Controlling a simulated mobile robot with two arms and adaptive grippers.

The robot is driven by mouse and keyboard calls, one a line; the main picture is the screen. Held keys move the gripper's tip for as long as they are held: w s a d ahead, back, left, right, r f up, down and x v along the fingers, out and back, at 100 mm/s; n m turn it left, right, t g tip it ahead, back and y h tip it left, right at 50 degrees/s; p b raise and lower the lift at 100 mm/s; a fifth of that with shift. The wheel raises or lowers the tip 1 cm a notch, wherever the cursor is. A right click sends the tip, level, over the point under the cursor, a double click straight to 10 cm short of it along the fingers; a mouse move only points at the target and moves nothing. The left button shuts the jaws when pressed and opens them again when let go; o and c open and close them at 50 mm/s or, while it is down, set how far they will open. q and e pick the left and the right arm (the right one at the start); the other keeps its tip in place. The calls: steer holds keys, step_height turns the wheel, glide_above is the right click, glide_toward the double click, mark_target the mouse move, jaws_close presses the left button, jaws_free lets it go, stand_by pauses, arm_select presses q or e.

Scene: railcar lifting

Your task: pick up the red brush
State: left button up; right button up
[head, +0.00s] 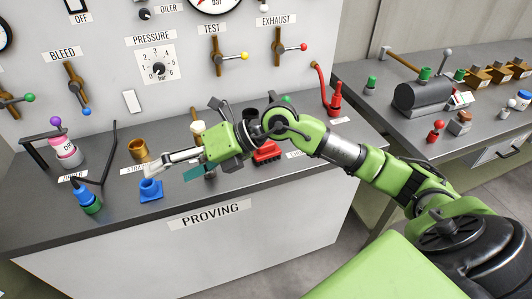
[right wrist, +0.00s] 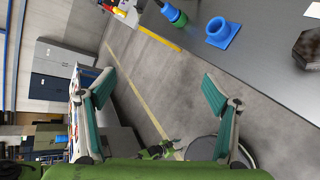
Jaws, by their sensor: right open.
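A low red block-like thing (head: 267,152), likely the red brush, lies on the proving bench behind my right forearm in the head view. My arm hides part of it, and I cannot make out bristles. My right gripper (head: 150,166) is to its left, over the bench near a blue flanged piece. In the right wrist view my right gripper (right wrist: 158,90) has its two teal-padded fingers wide apart with nothing between them. The red thing does not show there. My left gripper is in neither view.
The blue flanged piece (head: 151,190), a brass cup (head: 139,150), a blue-green bottle (head: 85,198) and a pink jar (head: 66,150) stand on the bench (head: 120,210). A red bottle (head: 335,100) stands at its right back. A second bench (head: 400,125) is at the right.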

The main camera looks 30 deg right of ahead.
steer(key=w+d+f+h, duration=0.1)
steer(key=d+f+h, duration=0.15)
steer(key=d, duration=0.35)
steer(key=w+d+f+h, duration=0.2)
steer(key=d+h, duration=0.2)
steer(key=d, duration=0.3)
steer(key=m+g+h, duration=0.1)
steer(key=m+h, duration=0.2)
steer(key=h, duration=0.2)
glide_toward(266, 150)
steer(key=shift+h, duration=0.25)
steer(key=p+x, duration=0.2)
steer(key=x, duration=0.4)
steer(key=shift+w+d, duration=0.1)
steer(key=shift+d, duration=0.1)
steer(key=shift+w+f, duration=0.1)
steer(key=shift+f, duration=0.05)
steer(key=shift+w+f+p, duration=0.25)
steer(key=shift+f+p, duration=0.2)
steer(key=shift+p, duration=0.2)
steer(key=p+x, duration=0.1)
steer(key=x, duration=0.2)
steer(key=shift+w+f, duration=0.1)
steer(key=shift+w, duration=0.1)
steer(key=shift+w+f+p, duration=0.15)
steer(key=shift+f+p, duration=0.15)
steer(key=shift+f, duration=0.15)
steer(key=c, duration=1.3)
